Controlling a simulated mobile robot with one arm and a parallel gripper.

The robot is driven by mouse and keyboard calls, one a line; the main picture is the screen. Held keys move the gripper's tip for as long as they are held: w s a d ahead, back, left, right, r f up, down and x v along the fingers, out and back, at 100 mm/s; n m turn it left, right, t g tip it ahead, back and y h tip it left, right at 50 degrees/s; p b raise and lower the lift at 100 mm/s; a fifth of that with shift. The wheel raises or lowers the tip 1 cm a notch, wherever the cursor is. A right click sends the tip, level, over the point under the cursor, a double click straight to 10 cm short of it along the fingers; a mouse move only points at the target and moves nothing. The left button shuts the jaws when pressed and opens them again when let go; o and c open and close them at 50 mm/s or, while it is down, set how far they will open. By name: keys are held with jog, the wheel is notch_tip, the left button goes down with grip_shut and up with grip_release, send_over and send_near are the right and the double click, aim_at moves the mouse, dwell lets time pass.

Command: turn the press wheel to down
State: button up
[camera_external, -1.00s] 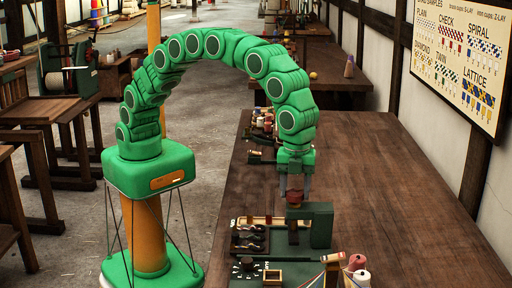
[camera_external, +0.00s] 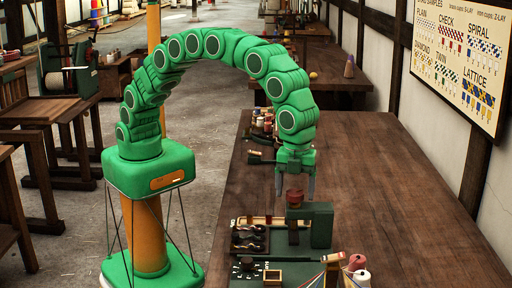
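The press is a green block-like frame (camera_external: 321,226) on the wooden table, with a small reddish-brown wheel (camera_external: 295,197) on top of its post. My gripper (camera_external: 295,186) points straight down right above the wheel. Its two grey fingers are spread, one to the left and one to the right of the wheel, with visible gaps. The fingertips are near the height of the wheel's top. Whether the wheel's turn position is up or down cannot be told from this view.
Left of the press is a dark tray (camera_external: 236,239) with wavy pieces. More spools (camera_external: 262,127) stand behind. The table's right side (camera_external: 400,215) is clear.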

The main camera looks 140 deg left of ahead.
aim_at(295, 192)
notch_tip(295, 192, up, 7)
jog(key=shift+r, duration=0.35)
dwell(0.5)
